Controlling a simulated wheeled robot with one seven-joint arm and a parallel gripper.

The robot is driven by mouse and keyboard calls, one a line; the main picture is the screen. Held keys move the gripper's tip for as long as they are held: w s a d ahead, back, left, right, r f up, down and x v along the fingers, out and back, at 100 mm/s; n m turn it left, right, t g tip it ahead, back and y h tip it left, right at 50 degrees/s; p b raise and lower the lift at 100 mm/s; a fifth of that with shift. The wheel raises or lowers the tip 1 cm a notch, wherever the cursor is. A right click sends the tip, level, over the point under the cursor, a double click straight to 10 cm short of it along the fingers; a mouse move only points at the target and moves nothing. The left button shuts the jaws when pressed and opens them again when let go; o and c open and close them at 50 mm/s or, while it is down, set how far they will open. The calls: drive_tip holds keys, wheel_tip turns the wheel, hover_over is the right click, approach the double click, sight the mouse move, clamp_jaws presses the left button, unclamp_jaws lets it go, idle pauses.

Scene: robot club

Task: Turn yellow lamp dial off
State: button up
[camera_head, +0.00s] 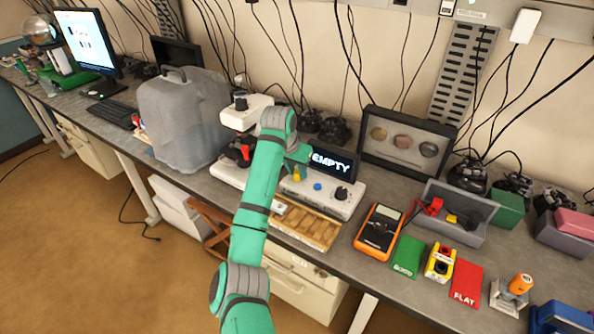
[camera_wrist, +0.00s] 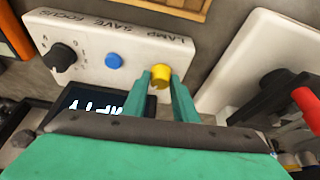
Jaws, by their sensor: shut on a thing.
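The yellow lamp dial (camera_wrist: 160,75) sits on a white control box (camera_wrist: 97,30) under the word LAMP. In the wrist view my gripper (camera_wrist: 160,80) has its two green fingers on either side of the dial, shut on it. In the head view the yellow dial (camera_head: 297,173) shows on the white box (camera_head: 325,203), close beside my gripper (camera_head: 300,160). A blue button (camera_wrist: 114,61) and a black knob (camera_wrist: 61,57) are on the same panel, marked SAVE and FOCUS. The small screen (camera_head: 333,163) behind reads EMPTY. The dial's pointer direction is hard to make out.
A microscope-like white device (camera_head: 246,113) stands left of the box. A wooden tray (camera_head: 303,228) lies in front. An orange multimeter (camera_head: 380,230) is to the right, and a framed case (camera_head: 405,142) stands behind.

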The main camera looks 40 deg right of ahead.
drive_tip(key=n, duration=0.2)
drive_tip(key=n+t, duration=0.1)
drive_tip(key=shift+s+d+n+y, duration=0.15)
drive_tip(key=shift+n+y, duration=0.25)
drive_tip(key=n, duration=0.2)
drive_tip(key=n+t+y, duration=0.1)
drive_tip(key=n, duration=0.1)
drive_tip(key=shift+s+d+n+y, duration=0.1)
drive_tip(key=shift+n+y, duration=0.2)
drive_tip(key=n+y, duration=0.1)
drive_tip(key=n, duration=0.1)
drive_tip(key=shift+d+n, duration=0.15)
drive_tip(key=shift+n, duration=0.25)
drive_tip(key=n+y, duration=0.2)
drive_tip(key=n, duration=0.3)
drive_tip(key=shift+d+n, duration=0.1)
drive_tip(key=shift+n, duration=0.3)
drive_tip(key=o, duration=1)
drive_tip(key=shift+o, duration=0.2)
